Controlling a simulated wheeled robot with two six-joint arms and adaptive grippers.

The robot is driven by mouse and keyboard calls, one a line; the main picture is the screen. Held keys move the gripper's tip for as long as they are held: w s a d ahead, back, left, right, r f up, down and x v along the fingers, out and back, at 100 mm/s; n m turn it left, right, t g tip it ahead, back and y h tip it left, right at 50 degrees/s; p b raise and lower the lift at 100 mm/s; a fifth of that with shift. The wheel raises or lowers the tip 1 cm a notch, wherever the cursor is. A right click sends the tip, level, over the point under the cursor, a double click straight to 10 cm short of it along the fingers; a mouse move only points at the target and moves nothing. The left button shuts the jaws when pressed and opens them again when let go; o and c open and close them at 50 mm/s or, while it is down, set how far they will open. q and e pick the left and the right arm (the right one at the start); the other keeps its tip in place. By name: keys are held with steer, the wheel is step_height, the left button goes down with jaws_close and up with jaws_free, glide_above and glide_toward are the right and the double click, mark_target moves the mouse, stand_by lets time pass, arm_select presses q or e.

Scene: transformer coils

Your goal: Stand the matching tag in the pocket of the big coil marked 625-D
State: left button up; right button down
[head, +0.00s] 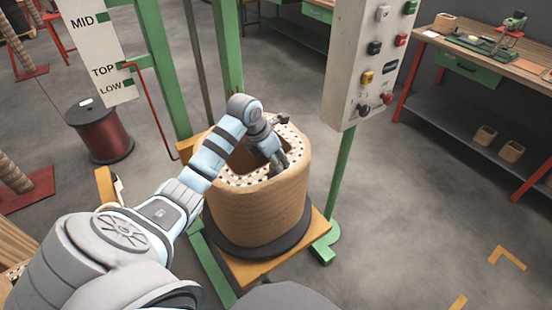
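A big tan coil (262,215) stands upright on a dark round plate over a wooden base in the middle of the head view. Its top has a pale ring with dark spots around a square opening. I cannot make out a 625-D marking or a pocket on it. My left gripper (279,162) points down at the coil's top, over the ring beside the opening. Its fingers are small and partly hidden, so I cannot tell whether they are open or shut. No tag can be made out. My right gripper is not in view.
A control box (370,55) on a green post stands right behind the coil. A green frame with a MID/TOP/LOW board (98,45) stands at the left, near a dark red spool (100,132). A workbench (490,62) is at the right.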

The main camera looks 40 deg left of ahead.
arm_select(q)
steer(key=v, duration=1.2)
